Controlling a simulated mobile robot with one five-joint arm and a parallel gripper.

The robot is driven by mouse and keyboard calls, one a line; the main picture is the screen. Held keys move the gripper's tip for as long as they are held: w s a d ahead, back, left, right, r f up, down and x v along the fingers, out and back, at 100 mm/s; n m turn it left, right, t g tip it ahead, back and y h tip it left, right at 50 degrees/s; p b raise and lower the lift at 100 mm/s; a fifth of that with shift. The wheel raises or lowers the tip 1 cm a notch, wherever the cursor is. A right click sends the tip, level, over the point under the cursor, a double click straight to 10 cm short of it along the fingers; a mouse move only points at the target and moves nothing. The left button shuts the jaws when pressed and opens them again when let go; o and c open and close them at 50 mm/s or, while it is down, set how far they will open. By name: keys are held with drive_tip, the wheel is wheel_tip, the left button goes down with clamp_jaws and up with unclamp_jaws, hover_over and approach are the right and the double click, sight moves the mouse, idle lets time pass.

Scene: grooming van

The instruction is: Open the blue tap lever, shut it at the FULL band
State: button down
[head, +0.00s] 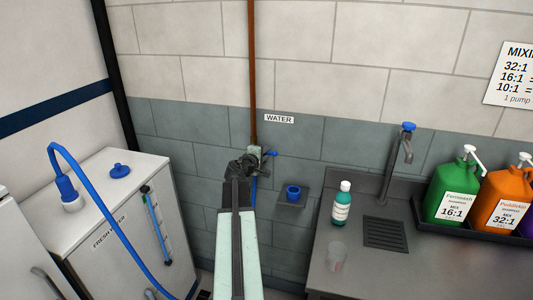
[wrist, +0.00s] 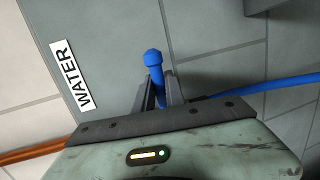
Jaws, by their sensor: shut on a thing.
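The blue tap lever (head: 271,153) sits on the wall at the foot of the copper pipe and points right in the head view. In the wrist view the blue lever (wrist: 153,58) sticks out past my fingertips, its round end clear of them. My gripper (wrist: 160,80) is shut on the lever's shaft; in the head view my gripper (head: 249,165) covers most of the tap body. The white fresh water tank (head: 120,205) stands at left with a slanted sight gauge (head: 157,225) showing blue; its band marks are too small to read.
A blue hose (head: 105,215) arches from the tank top beside a blue cap (head: 120,170). A small shelf with a blue cup (head: 293,192) is right of my arm. The sink counter (head: 400,270) holds a teal bottle (head: 342,204) and a clear cup (head: 336,257).

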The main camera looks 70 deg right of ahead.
drive_tip(key=c, duration=1.4)
unclamp_jaws()
drive_tip(key=p+v, duration=0.1)
drive_tip(key=v, duration=0.7)
